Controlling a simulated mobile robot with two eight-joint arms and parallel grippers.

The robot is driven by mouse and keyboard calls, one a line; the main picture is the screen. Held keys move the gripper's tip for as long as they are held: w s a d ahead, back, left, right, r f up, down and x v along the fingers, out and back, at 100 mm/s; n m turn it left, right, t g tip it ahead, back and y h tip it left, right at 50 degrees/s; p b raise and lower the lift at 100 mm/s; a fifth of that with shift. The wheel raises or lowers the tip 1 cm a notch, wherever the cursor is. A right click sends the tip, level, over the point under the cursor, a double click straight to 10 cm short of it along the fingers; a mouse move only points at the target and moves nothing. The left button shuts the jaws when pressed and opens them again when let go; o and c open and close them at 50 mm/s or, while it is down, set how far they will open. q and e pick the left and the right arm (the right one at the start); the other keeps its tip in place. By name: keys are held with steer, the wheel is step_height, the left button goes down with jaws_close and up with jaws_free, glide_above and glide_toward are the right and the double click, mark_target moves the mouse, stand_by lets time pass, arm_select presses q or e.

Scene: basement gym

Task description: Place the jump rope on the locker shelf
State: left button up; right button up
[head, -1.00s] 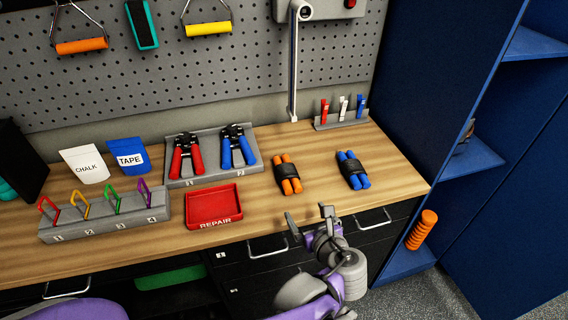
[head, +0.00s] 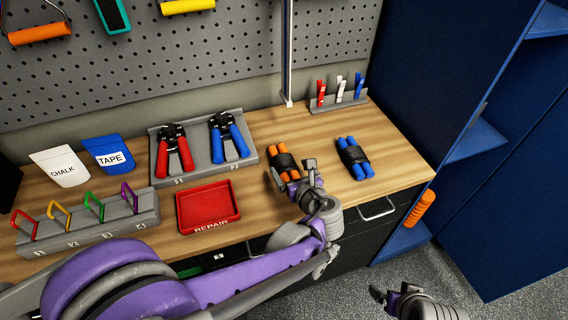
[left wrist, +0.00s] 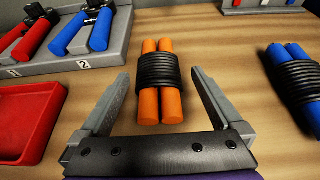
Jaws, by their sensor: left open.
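A jump rope with orange handles and a black cord wrapped round them (head: 284,158) lies on the wooden bench top; it is in the middle of the left wrist view (left wrist: 160,80). A second rope with blue handles (head: 353,157) lies to its right. My left gripper (head: 293,177) is open and empty, just short of the orange rope, with its fingers to either side in the left wrist view (left wrist: 165,100). My right gripper (head: 391,295) is at the bottom right, over the floor; its jaw gap is unclear. The blue locker (head: 425,75) at right has shelves (head: 477,140).
On the bench are a red repair tray (head: 208,209), a gripper-trainer stand (head: 215,135), a carabiner rack (head: 85,230), chalk and tape pouches, and a clip rack (head: 338,103). An orange ribbed roller (head: 420,208) stands low in the locker. Bench space between the ropes is clear.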

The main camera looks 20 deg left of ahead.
mark_target(285, 162)
arm_select(q)
steer(key=x, duration=0.5)
steer(key=shift+a+r, duration=0.1)
steer(key=shift+a, duration=0.1)
steer(key=c, duration=1.4)
steer(key=shift+o, duration=0.2)
steer(key=shift+r, duration=0.1)
